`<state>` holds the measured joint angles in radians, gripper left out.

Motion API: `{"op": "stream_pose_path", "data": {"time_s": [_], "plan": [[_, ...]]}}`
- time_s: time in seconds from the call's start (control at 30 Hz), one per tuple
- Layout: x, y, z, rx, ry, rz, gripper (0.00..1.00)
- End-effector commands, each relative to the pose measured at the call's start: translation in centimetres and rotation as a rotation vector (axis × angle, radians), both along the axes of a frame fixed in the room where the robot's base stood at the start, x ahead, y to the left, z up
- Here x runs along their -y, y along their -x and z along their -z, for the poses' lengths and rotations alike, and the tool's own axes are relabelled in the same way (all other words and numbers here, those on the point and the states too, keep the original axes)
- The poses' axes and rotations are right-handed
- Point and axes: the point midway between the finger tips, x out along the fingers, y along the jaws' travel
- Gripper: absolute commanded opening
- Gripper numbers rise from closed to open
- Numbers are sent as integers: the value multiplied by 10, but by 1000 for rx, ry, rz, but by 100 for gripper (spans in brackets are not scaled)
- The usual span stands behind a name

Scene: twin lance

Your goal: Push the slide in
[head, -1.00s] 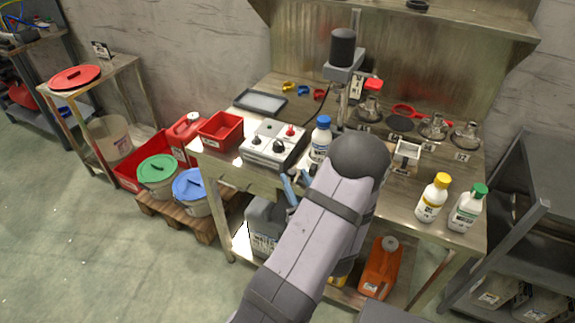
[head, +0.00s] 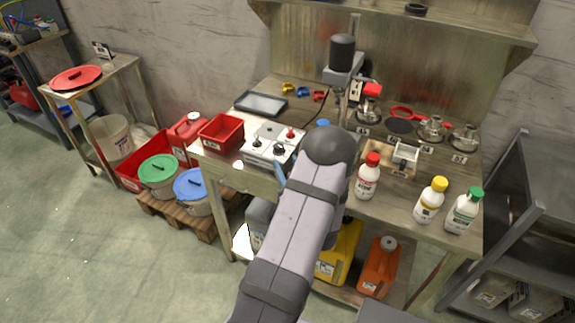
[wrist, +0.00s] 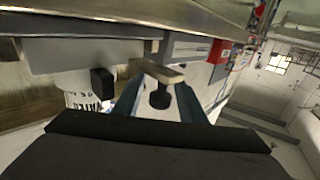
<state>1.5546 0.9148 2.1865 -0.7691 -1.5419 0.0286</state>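In the wrist view, a pale bar (wrist: 158,71) sticks out near a grey housing under a metal edge, with a black knob (wrist: 160,97) by its end. These look like the slide's handle parts, but I cannot tell for certain. A second black knob (wrist: 103,82) is to the left. My gripper (wrist: 160,84) is open, its two blue fingers on either side of the first knob. I cannot tell whether they touch it. In the head view, my gripper (head: 280,174) is mostly hidden by my arm, in front of the bench below the white control box (head: 268,149).
The bench (head: 215,158) carries a red bin (head: 221,131), a grey tray (head: 261,103) and bottles with red (head: 368,178), yellow (head: 431,200) and green (head: 465,210) caps. Jugs stand on its lower shelf. Lidded buckets (head: 158,175) are on the left.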

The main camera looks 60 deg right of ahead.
Motion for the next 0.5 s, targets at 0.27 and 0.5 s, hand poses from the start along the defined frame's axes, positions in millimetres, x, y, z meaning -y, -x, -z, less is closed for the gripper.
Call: {"op": "stream_pose_path", "data": {"time_s": [0.27,0.5], "plan": [[0,0,0,0,0,0,13],[1,0,0,-1,1,0,0]]}}
